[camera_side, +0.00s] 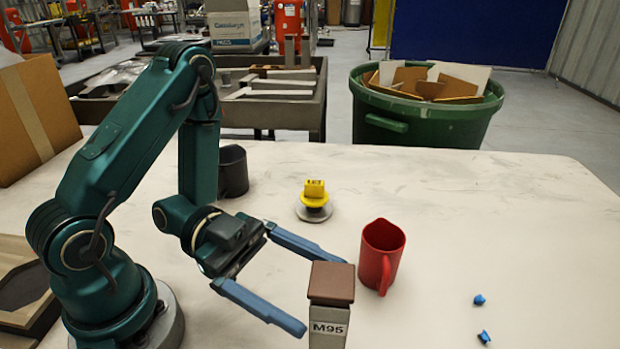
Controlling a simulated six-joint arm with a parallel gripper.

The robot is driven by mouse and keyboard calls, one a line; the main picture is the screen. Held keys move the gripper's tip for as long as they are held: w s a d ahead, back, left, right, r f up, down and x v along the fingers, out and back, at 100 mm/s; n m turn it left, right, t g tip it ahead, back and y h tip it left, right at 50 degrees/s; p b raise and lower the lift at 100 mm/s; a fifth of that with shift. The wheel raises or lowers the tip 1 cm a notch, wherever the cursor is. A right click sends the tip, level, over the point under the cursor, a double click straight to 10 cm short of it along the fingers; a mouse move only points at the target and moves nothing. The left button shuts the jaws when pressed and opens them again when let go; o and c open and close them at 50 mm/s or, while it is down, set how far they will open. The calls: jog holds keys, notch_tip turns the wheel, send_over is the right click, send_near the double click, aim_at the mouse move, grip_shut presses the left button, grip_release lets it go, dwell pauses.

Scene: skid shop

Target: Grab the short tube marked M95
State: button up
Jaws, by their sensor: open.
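The short tube marked M95 (329,312) stands upright near the front middle of the table, a grey square post with a brown cap and a white label. Its lower end is cut off by the picture's bottom edge. My gripper (325,294) is open, its two long blue fingers spread and pointing right toward the tube. The near finger's tip is just left of the tube in the picture, and the far finger's tip ends behind it. I cannot tell whether either finger touches the tube.
A red mug (382,254) stands just right of the tube. A yellow-topped object (314,198) on a grey disc and a dark cup (232,171) stand farther back. Two small blue pieces (479,300) (484,337) lie at right. The table's (500,220) right side is mostly clear.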

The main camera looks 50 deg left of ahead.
aim_at(328, 335)
jog(key=shift+w+d+f+n+t, duration=0.2)
jog(key=shift+d+f+n+t, duration=0.1)
jog(key=shift+d+f+n, duration=0.45)
jog(key=shift+x, duration=2.45)
grip_shut()
